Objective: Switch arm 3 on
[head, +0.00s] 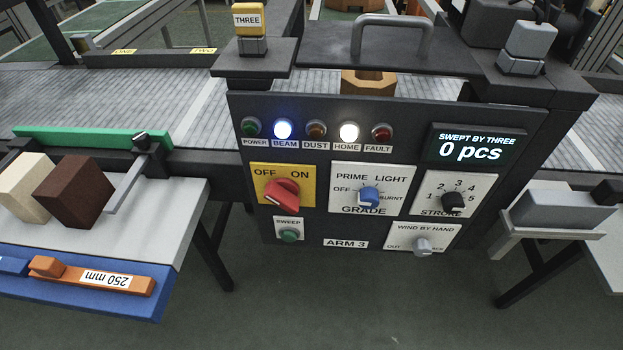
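The ARM 3 control box (293,251) faces me in the head view. Its red rotary switch (282,192) sits on a yellow plate (260,172) marked OFF at left and ON at right. I cannot tell for sure which mark the red knob points to. The green POWER lamp (251,127) looks dark. The BEAM lamp (282,129) glows blue and the HOME lamp (349,132) glows white. The DUST and FAULT lamps look dim. The display (477,147) reads "SWEPT BY THREE 0 pcs". My gripper is not in view.
Near the red switch are a green SWEEP button (290,235), a blue GRADE knob (369,197), a black STROKE knob (453,202) and a grey WIND BY HAND knob (422,246). A bench (175,195) with two bricks stands at left. Floor in front is clear.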

